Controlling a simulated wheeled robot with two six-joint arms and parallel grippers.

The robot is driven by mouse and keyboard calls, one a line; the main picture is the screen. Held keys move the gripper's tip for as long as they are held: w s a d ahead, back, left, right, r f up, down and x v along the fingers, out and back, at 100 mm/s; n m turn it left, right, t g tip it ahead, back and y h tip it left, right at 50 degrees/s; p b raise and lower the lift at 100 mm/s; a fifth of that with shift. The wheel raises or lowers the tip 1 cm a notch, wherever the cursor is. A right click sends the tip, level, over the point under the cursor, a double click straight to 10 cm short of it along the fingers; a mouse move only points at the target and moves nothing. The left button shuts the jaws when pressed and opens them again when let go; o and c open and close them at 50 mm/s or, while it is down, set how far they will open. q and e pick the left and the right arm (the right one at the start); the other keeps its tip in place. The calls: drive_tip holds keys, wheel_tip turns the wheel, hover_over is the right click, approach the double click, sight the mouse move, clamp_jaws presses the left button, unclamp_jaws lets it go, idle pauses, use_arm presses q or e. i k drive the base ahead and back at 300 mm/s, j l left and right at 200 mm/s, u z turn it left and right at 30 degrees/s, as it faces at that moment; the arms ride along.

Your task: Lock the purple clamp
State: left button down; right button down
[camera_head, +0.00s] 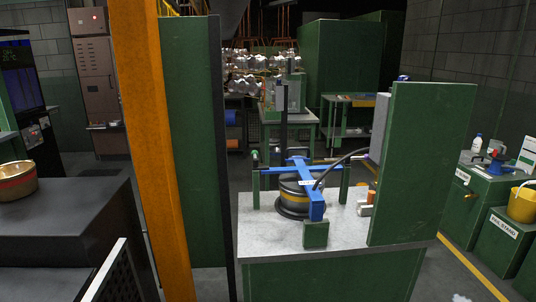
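No plainly purple clamp stands out in the head view. A blue cross-shaped frame (300,168) lies over a round dark pot-like part (293,199) with a yellowish band, on the light grey top of a green workbench (270,235). One blue arm end (317,207) points toward me, above a small green block (315,234). I cannot tell whether any clamp there is open or locked. A black hose (340,160) runs from the frame to the right. Neither of my grippers is in view.
An orange post (150,150) and a green panel (192,140) stand on the left, near me. A tall green panel (422,165) rises at the bench's right side. A brass pot (17,181) sits on a dark counter (75,215). A yellow bucket (522,203) is far right.

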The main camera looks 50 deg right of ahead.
sight(347, 162)
drive_tip(key=z, duration=2.2)
